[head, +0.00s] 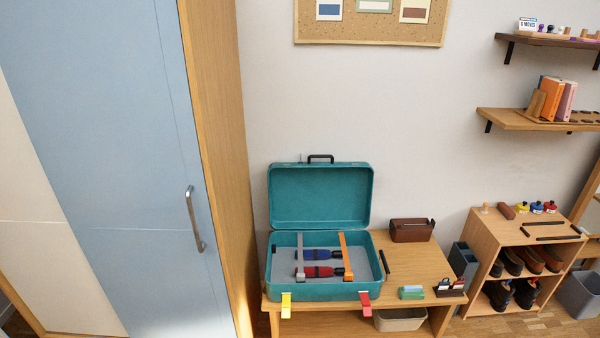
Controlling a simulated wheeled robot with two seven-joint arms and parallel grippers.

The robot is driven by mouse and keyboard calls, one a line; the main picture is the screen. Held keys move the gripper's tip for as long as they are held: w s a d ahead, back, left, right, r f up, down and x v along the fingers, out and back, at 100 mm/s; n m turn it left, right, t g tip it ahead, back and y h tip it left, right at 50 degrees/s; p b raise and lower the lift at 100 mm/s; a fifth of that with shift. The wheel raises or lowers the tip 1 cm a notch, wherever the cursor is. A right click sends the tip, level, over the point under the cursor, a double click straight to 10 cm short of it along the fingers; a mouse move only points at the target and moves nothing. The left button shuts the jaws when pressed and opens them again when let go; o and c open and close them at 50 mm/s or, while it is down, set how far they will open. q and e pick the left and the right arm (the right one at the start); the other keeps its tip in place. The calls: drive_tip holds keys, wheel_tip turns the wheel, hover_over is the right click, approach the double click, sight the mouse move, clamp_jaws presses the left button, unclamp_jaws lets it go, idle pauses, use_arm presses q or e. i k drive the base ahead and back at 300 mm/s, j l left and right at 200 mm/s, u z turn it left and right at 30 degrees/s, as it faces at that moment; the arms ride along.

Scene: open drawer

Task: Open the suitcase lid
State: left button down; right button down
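A teal suitcase (325,292) stands on a low wooden bench in the lower middle of the head view. Its lid (320,195) is raised, standing nearly upright at the back towards the wall, with a black handle (320,157) at its top edge. Inside the base lie a blue rolled item (312,254) and a red rolled item (314,272), with a grey strap and an orange strap (345,255) across. A yellow latch (286,304) and a red latch (365,302) hang at the front. Neither of my grippers shows in this view.
A tall blue wardrobe (110,130) with a metal handle stands at the left. A brown case (411,230) and small items sit on the bench (428,262) right of the suitcase. A shoe rack (490,238) and wall shelves (530,121) are at the right.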

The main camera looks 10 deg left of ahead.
sight(332, 194)
drive_tip(key=i+l+u, duration=0.25)
drive_tip(key=u, duration=0.2)
drive_tip(key=i+l+u, duration=0.2)
drive_tip(key=l+u, duration=0.2)
drive_tip(key=l, duration=0.1)
